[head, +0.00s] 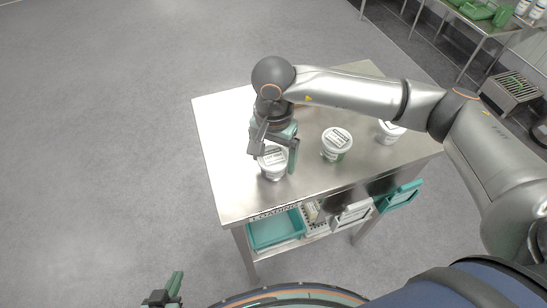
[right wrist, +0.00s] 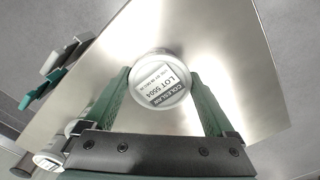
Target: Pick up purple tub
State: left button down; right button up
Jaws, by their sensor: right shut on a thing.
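A white-lidded tub (head: 272,172) is at the left part of the steel table, between the fingers of my right gripper (head: 276,152). In the right wrist view the same tub (right wrist: 161,80) has a label reading COLESLAW, LOT 5504. The green fingers of my right gripper (right wrist: 165,105) are shut on it, one on each side. I cannot tell whether the tub touches the tabletop. No purple shows on any tub; the sides of the held tub are mostly hidden. My left gripper (head: 164,294) is low at the bottom edge, partly cut off, away from the table.
Two more white-lidded tubs stand on the steel table (head: 236,190), one in the middle (head: 336,143) and one further right (head: 390,131). Teal bins (head: 273,231) sit under the tabletop. A shelf with green items (head: 476,10) is at the back right. The floor at left is clear.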

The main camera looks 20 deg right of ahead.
aim_at(274, 157)
jog(key=shift+r, duration=0.4)
notch_tip(274, 157, up, 2)
jog(key=shift+s+r, duration=0.1)
jog(key=shift+r, duration=0.15)
jog(key=s+d+r+b, duration=0.1)
jog(key=s+d+r, duration=0.1)
jog(key=s+r, duration=0.2)
jog(key=s+d+r+b, duration=0.1)
jog(key=s+d+r, duration=0.1)
jog(key=s+r, duration=0.3)
jog(key=s, duration=0.4)
jog(key=shift+d+r, duration=0.2)
jog(key=shift+d, duration=0.05)
jog(key=shift+s, duration=0.1)
jog(key=o, duration=0.9)
grip_shut()
